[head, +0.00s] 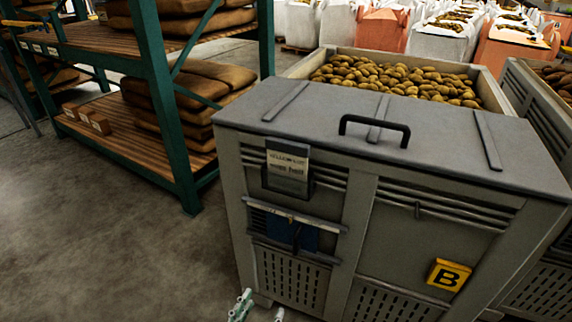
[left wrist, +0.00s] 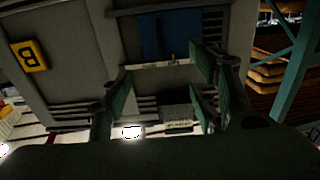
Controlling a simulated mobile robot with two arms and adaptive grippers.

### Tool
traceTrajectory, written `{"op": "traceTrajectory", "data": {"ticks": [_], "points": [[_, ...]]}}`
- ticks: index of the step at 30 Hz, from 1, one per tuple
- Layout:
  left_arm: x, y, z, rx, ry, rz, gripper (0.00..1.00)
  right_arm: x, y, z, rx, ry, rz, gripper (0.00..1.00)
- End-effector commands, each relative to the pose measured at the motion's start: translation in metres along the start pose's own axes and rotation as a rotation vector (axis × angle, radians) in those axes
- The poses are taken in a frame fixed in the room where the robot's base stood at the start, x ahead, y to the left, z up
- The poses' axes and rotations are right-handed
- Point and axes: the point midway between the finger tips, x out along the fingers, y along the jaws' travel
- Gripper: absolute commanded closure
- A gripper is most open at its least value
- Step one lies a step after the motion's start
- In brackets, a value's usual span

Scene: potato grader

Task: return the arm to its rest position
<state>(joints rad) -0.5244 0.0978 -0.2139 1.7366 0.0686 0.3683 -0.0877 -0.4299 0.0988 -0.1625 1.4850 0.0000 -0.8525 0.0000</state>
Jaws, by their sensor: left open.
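My left gripper (head: 262,303) shows only by its pale green fingertips at the bottom edge of the head view, low in front of the grey crate (head: 362,230). In the left wrist view the left gripper (left wrist: 161,72) has its dark green fingers spread wide, with nothing between them. That view looks at the crate's front upside down, with its blue panel (left wrist: 170,35) and label holder (left wrist: 178,115) beyond the fingers. A gap to the crate cannot be measured. The rest of my left arm is hidden below the head view. My right gripper is not in view.
The crate has a lid with a black handle (head: 374,127) and a yellow B plate (head: 448,274). A potato-filled bin (head: 490,88) stands behind it. A green rack (head: 155,100) with brown sacks stands at left. Bare floor (head: 90,240) is free at lower left.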

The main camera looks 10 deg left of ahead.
Motion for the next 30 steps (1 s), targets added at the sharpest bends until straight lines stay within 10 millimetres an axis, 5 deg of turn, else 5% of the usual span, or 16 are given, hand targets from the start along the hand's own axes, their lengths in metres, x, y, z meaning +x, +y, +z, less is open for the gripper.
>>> {"op": "traceTrajectory", "data": {"ticks": [6, 17, 23, 30], "points": [[-0.019, 0.0, 0.0, 0.0, -0.002, 0.0, 0.45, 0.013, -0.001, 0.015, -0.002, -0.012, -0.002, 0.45], [-0.018, 0.0, 0.001, 0.0, -0.016, 0.001, 0.45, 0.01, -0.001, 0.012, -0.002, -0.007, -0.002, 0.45], [-0.009, -0.003, 0.011, 0.004, -0.186, 0.012, 0.45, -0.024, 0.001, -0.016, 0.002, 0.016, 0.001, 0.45], [-0.022, -0.011, 0.025, 0.009, -0.519, 0.016, 0.45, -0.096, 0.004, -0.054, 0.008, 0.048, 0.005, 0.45]]}}
